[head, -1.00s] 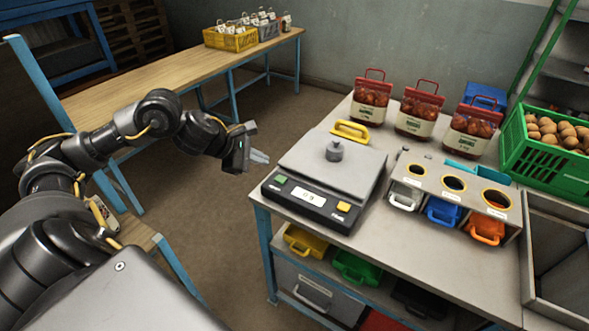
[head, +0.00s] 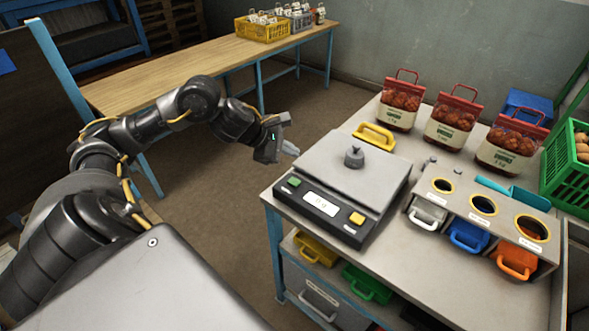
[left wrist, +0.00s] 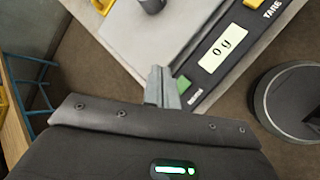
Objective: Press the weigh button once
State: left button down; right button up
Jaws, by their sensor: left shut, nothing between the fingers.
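The grey scale (head: 353,176) stands on the near left part of the metal table. Its dark front panel has a green button (head: 294,182) at the left, a display reading 0 g and a yellow button (head: 357,218) at the right. In the left wrist view the label by the yellow one reads TARE; the label by the green button (left wrist: 183,85) is too small to read. A small grey weight (head: 354,156) sits on the pan. My left gripper (head: 290,148) is shut and empty, beyond the green button in the head view. Its fingertips (left wrist: 162,86) appear just left of that button in the wrist view, with no visible contact.
Filled sacks (head: 453,120) stand at the back. A wooden table (head: 200,65) is at the far left, with open floor between.

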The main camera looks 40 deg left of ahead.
pick_arm(q)
jog(key=b, duration=0.5)
send_over(290, 182)
notch_tip(290, 182, down, 7)
jog(key=shift+f+b, duration=0.4)
jog(key=shift+b, duration=0.2)
dwell(0.4)
dwell(0.9)
jog(key=shift+f+b, duration=0.4)
jog(key=shift+b, duration=0.2)
